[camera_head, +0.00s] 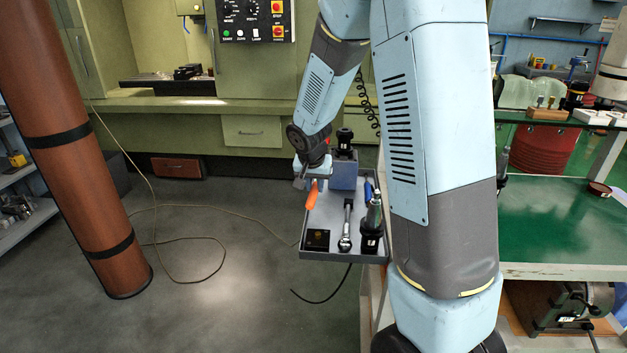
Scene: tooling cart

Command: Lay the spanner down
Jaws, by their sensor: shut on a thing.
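My gripper (311,177) is over the left side of a grey cart tray (330,256), fingers pointing down. It is shut on an orange tool (312,194), which hangs slightly tilted below the fingers. I cannot tell if this is the spanner, as its upper part is hidden, nor whether its lower tip touches the tray. A chrome ratchet-like tool (345,228) lies lengthwise on the tray to the right of the orange tool.
On the tray are a dark box (317,239), a blue-grey block (344,172), a dark upright tool (372,222) and a blue handle (367,190). A brown column (75,140) stands at left. Bare tray shows beside the chrome tool.

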